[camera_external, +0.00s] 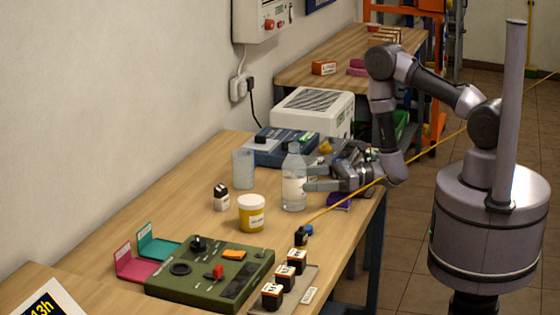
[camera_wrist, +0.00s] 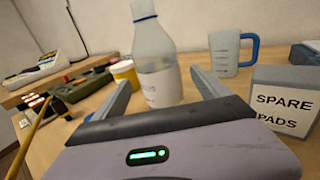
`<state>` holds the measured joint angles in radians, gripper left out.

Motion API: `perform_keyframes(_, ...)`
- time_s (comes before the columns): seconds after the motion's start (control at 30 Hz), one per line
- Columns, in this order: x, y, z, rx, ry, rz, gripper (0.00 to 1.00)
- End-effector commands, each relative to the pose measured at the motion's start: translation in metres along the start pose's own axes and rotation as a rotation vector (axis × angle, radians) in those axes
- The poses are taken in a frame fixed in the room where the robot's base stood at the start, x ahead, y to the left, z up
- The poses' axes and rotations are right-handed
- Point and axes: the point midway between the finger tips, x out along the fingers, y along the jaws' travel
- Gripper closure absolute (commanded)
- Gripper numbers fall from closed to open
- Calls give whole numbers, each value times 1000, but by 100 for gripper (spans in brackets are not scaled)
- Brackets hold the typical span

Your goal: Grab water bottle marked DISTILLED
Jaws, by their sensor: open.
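A clear plastic bottle (camera_external: 293,178) with a white label stands upright on the wooden bench. In the wrist view the bottle (camera_wrist: 157,60) stands just beyond and between the two fingers; its label has dark writing too small to read. My gripper (camera_external: 308,186) is open and level, with its fingers pointing at the bottle from the right. In the wrist view my gripper (camera_wrist: 160,80) has its fingers spread to either side of the lower part of the bottle, with nothing held. I cannot tell whether a finger touches it.
A yellow-labelled tub (camera_external: 251,213) stands left of the bottle, and a clear jug (camera_external: 243,169) with a blue handle stands behind. A box marked SPARE PADS (camera_wrist: 287,98) is close on the right in the wrist view. A green control panel (camera_external: 210,272) and several small black-and-white blocks lie nearer.

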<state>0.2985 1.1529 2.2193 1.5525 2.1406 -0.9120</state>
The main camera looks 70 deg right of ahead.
Motion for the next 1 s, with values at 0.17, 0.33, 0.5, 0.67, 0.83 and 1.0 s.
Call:
perform_keyframes(0.17,32,2,4,-3,-1,6,15)
perform_keyframes(0.33,62,1,2,0,0,4,15)
perform_keyframes(0.5,67,1,1,1,1,1,15)
perform_keyframes(0.67,66,1,1,1,1,1,31)
perform_keyframes(0.83,66,1,1,1,1,1,64)
perform_keyframes(1.0,66,1,1,1,1,1,97)
